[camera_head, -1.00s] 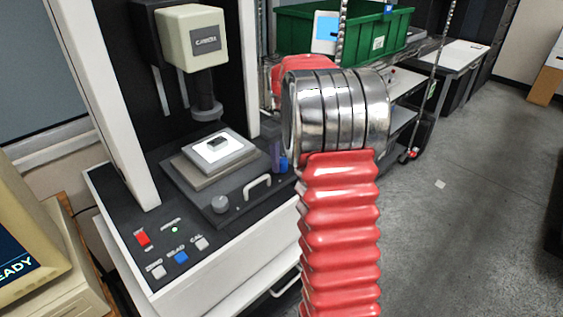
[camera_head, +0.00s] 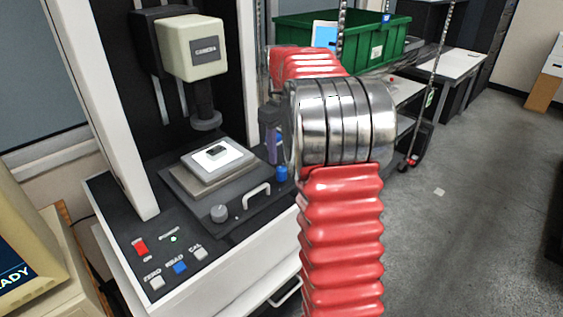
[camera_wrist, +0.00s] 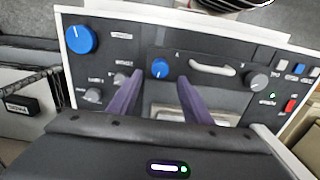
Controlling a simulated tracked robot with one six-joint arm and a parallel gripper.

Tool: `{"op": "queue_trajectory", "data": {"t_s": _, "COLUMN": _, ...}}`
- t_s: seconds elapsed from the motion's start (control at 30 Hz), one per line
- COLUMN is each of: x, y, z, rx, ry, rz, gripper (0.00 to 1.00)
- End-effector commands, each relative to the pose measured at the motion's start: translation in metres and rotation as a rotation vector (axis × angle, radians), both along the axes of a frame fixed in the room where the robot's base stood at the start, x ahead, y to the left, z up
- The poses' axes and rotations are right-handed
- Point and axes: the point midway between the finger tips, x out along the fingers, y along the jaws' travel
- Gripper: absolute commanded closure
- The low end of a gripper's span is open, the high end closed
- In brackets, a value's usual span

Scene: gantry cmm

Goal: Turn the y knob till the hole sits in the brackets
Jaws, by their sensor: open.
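The measuring machine's stage (camera_head: 185,178) carries a white lit plate (camera_head: 228,151) with a small dark part (camera_head: 215,151) on it; its hole is too small to see. On the stage front are a grey knob (camera_head: 219,213) and a small blue knob (camera_head: 281,173). The wrist view also shows the small blue knob (camera_wrist: 160,68) and the grey knob (camera_wrist: 257,80). I cannot clearly read which is marked Y. My gripper (camera_wrist: 161,78) is open, its purple fingers either side of the small blue knob in the picture, with no contact visible. No brackets are in view.
A white handle (camera_wrist: 212,68) lies between the knobs. A large blue knob (camera_wrist: 80,38) and smaller grey knobs are at left in the wrist view. The camera head (camera_head: 192,45) hangs above the stage. A monitor (camera_head: 22,250) reading "READY" is partly cut off.

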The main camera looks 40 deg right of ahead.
Motion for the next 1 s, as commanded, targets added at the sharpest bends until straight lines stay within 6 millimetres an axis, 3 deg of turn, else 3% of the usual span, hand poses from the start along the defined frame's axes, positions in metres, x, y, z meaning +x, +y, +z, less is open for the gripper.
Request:
{"op": "queue_trajectory", "data": {"t_s": 0.2, "x": 0.000, "y": 0.000, "z": 0.038, "rx": -0.002, "ry": -0.003, "rz": 0.000, "gripper": 0.55}}
{"op": "queue_trajectory", "data": {"t_s": 0.4, "x": 0.000, "y": 0.000, "z": 0.059, "rx": -0.001, "ry": -0.001, "rz": 0.000, "gripper": 0.55}}
{"op": "queue_trajectory", "data": {"t_s": 1.0, "x": 0.000, "y": 0.000, "z": 0.063, "rx": 0.000, "ry": 0.000, "rz": 0.000, "gripper": 0.55}}
